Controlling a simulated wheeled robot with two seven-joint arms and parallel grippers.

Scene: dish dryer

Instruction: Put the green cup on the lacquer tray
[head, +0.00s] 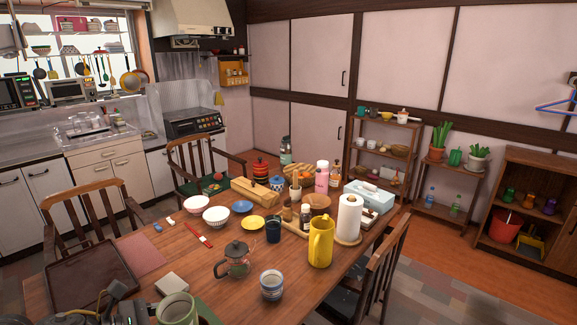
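The green cup (177,308) is at the bottom edge of the head view, upright, with its lower part cut off by the frame. The lacquer tray (92,268) is dark brown and lies on the left side of the wooden table, left of and beyond the cup. Its visible surface is bare. My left gripper (140,312) is at the lower left, close beside the cup's left side and over the tray's near side. Its fingers are partly cut off, so I cannot tell whether they touch the cup or are open. My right gripper is not in view.
A teapot (233,259), a blue-grey cup (271,285) and a yellow pitcher (320,242) stand right of the green cup. A small pale box (171,283) sits between tray and teapot. Bowls and bottles crowd the table's far part. Chairs surround the table.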

